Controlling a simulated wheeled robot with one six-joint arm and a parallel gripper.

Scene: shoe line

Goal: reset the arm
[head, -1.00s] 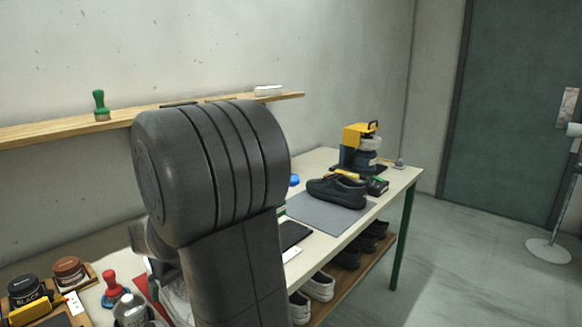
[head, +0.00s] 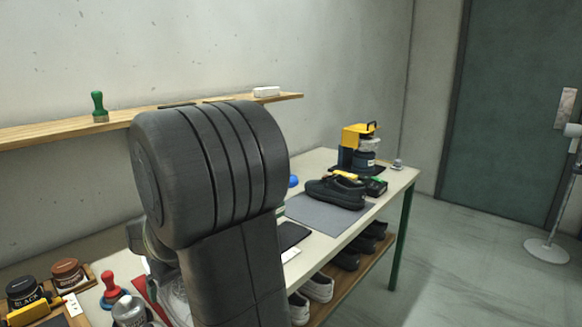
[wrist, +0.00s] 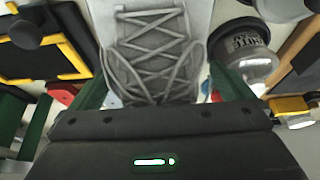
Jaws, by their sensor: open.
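In the wrist view my gripper (wrist: 160,88) is open, its two green fingers apart on either side of a laced grey shoe (wrist: 150,45). No contact between fingers and shoe can be made out. In the head view my dark arm fills the middle and hides most of the gripper. A pale shoe (head: 175,302) shows partly behind the arm, on the workbench (head: 335,238).
A black shoe (head: 335,192) lies on a grey mat (head: 318,213), with a yellow-and-black machine (head: 358,150) behind it. Polish jars (head: 67,273), a red-handled tool (head: 112,286) and a bottle (head: 130,311) stand at lower left. A wall shelf (head: 60,132) runs behind my arm.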

